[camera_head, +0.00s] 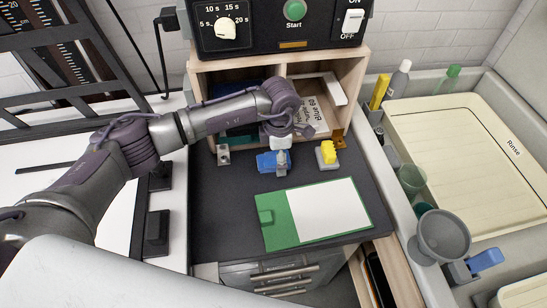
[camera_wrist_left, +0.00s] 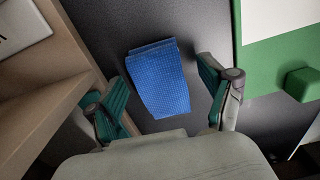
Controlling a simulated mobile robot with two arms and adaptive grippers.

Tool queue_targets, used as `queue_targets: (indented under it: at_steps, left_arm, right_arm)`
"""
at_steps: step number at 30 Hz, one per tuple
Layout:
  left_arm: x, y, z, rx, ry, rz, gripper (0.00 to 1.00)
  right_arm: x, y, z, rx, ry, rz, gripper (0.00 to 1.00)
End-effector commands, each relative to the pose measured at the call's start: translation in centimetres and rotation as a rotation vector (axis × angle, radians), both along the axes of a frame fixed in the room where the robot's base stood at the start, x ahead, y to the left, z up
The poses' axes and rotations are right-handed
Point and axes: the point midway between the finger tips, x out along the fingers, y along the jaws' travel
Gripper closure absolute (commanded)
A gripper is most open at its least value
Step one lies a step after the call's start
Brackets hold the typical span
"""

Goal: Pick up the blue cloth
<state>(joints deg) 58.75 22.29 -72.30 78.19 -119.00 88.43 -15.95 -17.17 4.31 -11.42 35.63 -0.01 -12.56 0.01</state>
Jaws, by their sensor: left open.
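The blue cloth (camera_head: 267,163) lies folded on the dark bench top, behind the green board. In the left wrist view the cloth (camera_wrist_left: 160,80) appears as a textured blue rectangle, seen whole. My left gripper (camera_wrist_left: 160,70) is open, with one teal-padded finger on each side of the cloth in that view. The fingers look apart from the cloth; the height above it is hard to judge. In the head view my left gripper (camera_head: 282,157) reaches down over the cloth's right part and partly hides it. My right gripper is in neither view.
A green board (camera_head: 267,235) with a white sheet (camera_head: 325,210) lies in front of the cloth. A yellow block (camera_head: 328,152) on a small stand is to its right. A wooden shelf (camera_head: 358,80) rises behind. Trays and a grey funnel (camera_head: 443,235) are at right.

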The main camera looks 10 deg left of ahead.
Motion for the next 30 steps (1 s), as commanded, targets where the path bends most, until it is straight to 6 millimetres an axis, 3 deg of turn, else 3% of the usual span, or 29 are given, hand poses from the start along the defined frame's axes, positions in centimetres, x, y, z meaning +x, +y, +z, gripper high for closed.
queue_targets:
  at_steps: [4,15,24,30]
  left_arm:
    - [0.0,0.0,0.0,0.0,0.0,0.0,0.2]
    - [0.0,0.0,0.0,0.0,0.0,0.0,0.82]
    - [0.0,0.0,0.2,0.0,-0.001,0.0,0.83]
    - [0.1,0.0,1.8,-0.001,-0.004,-0.002,0.83]
  right_arm:
    - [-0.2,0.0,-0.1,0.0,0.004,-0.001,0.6]
    - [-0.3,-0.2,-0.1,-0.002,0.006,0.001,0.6]
    - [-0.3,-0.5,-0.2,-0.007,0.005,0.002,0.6]
    - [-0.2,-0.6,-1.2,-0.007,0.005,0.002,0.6]
